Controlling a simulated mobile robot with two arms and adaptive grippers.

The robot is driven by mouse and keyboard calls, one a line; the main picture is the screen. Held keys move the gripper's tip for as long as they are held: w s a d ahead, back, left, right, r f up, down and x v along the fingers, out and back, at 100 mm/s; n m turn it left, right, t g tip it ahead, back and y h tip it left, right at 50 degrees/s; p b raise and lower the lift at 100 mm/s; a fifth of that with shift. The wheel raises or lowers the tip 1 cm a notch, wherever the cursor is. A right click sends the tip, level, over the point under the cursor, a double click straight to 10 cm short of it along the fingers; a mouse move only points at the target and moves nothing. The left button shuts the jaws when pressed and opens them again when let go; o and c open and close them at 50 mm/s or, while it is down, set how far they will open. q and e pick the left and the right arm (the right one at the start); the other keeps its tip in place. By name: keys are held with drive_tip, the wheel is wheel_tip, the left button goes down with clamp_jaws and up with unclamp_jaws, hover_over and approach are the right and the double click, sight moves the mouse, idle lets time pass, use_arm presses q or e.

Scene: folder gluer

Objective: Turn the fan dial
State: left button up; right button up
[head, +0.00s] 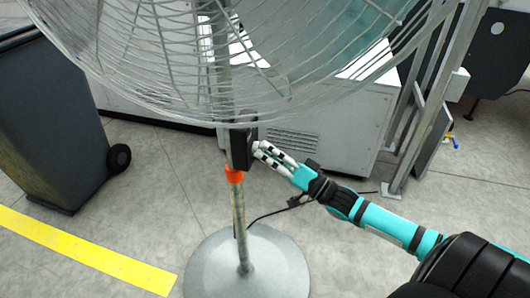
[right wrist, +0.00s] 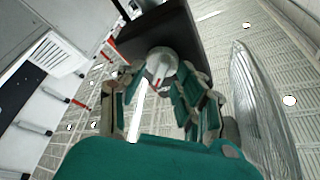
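The fan's dial (right wrist: 162,62) is a pale grey knob with a red mark, on the face of a dark control box (right wrist: 160,30). In the head view the box (head: 239,148) sits on the fan's pole under the cage. My right gripper (head: 256,149) reaches the box from the right. In the right wrist view its fingers (right wrist: 160,75) stand apart on both sides of the dial. The fingertips are very near it, and I see no clear grip on it. In the head view the fingers hide the dial. My left gripper is not in view.
The wire fan cage (head: 170,60) hangs just above my right gripper. An orange collar (head: 234,174) and round base (head: 275,270) are below. A dark wheeled bin (head: 45,110) stands left, a white machine cabinet (head: 330,135) behind. A cable (head: 270,214) lies on the floor.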

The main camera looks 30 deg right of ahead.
drive_tip(key=shift+c, duration=1.1)
clamp_jaws()
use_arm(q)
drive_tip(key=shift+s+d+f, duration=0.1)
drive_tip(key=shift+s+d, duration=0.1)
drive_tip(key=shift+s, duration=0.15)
use_arm(e)
drive_tip(key=shift+n, duration=0.4)
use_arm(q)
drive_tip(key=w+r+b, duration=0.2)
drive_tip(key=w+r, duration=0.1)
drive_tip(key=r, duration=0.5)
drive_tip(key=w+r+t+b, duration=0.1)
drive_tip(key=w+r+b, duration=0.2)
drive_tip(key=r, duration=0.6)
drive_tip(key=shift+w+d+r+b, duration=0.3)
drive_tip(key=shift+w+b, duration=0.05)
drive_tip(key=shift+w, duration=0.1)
use_arm(e)
drive_tip(key=shift+w+d+n+g+y, duration=0.15)
drive_tip(key=shift+n+g+y, duration=1.3)
drive_tip(key=shift+n, duration=2.7)
drive_tip(key=shift+d+n+g+y, duration=0.1)
drive_tip(key=shift+n+g+y, duration=1.3)
drive_tip(key=shift+n, duration=2.7)
drive_tip(key=shift+w+d+n+g+y, duration=0.15)
drive_tip(key=shift+n+g+y, duration=1.25)
drive_tip(key=shift+n, duration=2.75)
drive_tip(key=shift+t+y, duration=0.35)
